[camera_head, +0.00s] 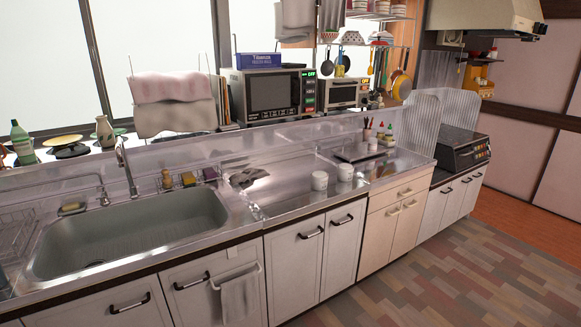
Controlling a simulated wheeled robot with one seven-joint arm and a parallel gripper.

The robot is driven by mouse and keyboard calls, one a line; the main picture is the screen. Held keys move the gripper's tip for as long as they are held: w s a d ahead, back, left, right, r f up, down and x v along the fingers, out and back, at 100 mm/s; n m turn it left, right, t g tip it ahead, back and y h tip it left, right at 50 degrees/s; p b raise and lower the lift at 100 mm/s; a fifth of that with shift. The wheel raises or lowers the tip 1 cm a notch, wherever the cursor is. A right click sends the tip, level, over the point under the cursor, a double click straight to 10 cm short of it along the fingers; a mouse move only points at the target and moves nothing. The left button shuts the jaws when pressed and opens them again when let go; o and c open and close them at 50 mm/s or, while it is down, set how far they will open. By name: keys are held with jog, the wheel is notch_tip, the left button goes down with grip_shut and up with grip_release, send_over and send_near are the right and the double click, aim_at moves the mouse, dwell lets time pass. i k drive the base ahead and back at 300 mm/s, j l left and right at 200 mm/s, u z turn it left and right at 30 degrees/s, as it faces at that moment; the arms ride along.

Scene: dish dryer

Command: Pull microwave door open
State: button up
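The microwave (250,115) stands on the raised ledge behind the counter, under the window, near the middle of the camera_head view. It is silver-grey with a dark-windowed door (274,92). The door looks shut. A control panel with green and red lit displays (309,90) runs down its right side. A blue box (258,60) sits on top of it. My gripper and arm are not in view.
A smaller oven (343,92) stands right of the microwave. Towels (174,105) hang on a rack to its left. Below are a steel counter (285,190) with two white cups and a sink (130,235). The floor (440,275) at lower right is clear.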

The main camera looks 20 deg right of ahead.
aim_at(267, 96)
jog(key=i+l+z, duration=0.15)
jog(key=i, duration=0.6)
jog(key=i+l+z, duration=0.2)
jog(key=i, duration=0.55)
jog(key=i+l+u, duration=0.2)
jog(key=l, duration=0.15)
jog(key=i+l+u, duration=0.15)
jog(key=l, duration=0.2)
jog(key=i+l+u, duration=0.2)
jog(key=l, duration=0.2)
jog(key=i+l+u, duration=0.15)
jog(key=l, duration=0.25)
jog(key=i+l+u, duration=0.2)
jog(key=l, duration=0.2)
jog(key=l+u, duration=0.2)
jog(key=l, duration=0.25)
jog(key=l+u, duration=0.1)
jog(key=l, duration=0.45)
jog(key=l+u, duration=0.15)
jog(key=l, duration=0.4)
jog(key=k, duration=0.05)
